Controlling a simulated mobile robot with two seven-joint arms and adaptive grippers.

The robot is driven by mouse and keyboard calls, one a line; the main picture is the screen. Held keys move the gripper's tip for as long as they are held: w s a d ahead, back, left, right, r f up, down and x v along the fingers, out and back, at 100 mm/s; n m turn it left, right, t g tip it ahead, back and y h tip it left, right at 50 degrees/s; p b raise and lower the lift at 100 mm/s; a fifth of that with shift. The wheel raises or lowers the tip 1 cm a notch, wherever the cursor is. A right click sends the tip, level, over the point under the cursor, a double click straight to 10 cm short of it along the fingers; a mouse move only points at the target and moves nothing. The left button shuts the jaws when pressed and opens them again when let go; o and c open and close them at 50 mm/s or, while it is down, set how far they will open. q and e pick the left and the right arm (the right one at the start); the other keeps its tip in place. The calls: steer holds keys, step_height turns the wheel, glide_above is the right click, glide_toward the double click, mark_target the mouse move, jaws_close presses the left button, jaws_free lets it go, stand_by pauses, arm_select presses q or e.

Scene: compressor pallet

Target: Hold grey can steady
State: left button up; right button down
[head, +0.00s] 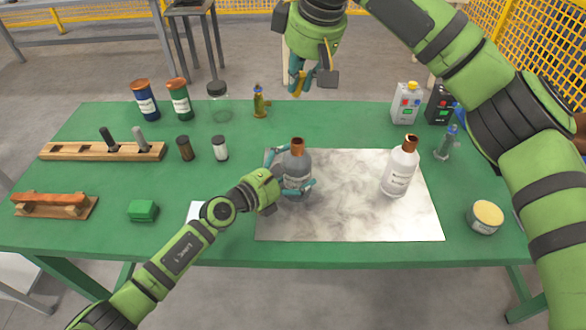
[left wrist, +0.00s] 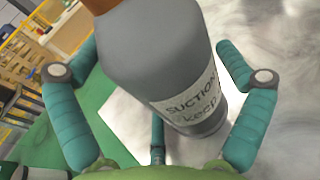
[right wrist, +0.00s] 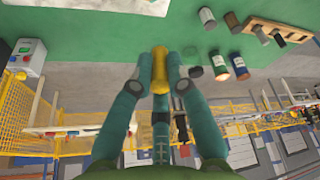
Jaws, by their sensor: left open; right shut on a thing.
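The grey can (head: 298,168) is a grey bottle with a copper-brown cap, upright on the silvery sheet. My left gripper (head: 294,176) has its fingers spread around its body. In the left wrist view the can (left wrist: 165,65) stands between the open fingers (left wrist: 155,95), its label partly reading "SUCTION". A gap shows at the right finger; contact at the left finger is unclear. My right gripper (head: 302,82) is raised beyond the table's far edge. In the right wrist view its fingers (right wrist: 160,65) are closed around a yellow piece (right wrist: 160,75), partly hidden.
A white bottle (head: 399,170) stands right of the can on the silvery sheet (head: 345,215). A tin (head: 485,217) stands further right. A brass fitting (head: 260,104), glass jar (head: 218,100) and wooden rack (head: 75,151) are at the back and left. The sheet's front is clear.

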arm_select(q)
steer(key=shift+c, duration=0.4)
steer(key=c, duration=1.2)
arm_select(e)
steer(key=s+d+f+n+g+h, duration=0.2)
steer(key=d+f+n+g, duration=0.1)
steer(key=d+f+n, duration=1.1)
steer(key=shift+m, duration=0.9)
steer(key=shift+w+d+f, duration=0.1)
steer(key=shift+d+f, duration=0.1)
steer(key=shift+f, duration=2.05)
steer(key=shift+d+f, duration=0.2)
steer(key=shift+f, duration=2.1)
steer(key=shift+w+d+f, duration=0.1)
steer(key=shift+d+f, duration=0.1)
steer(key=shift+f, duration=2.05)
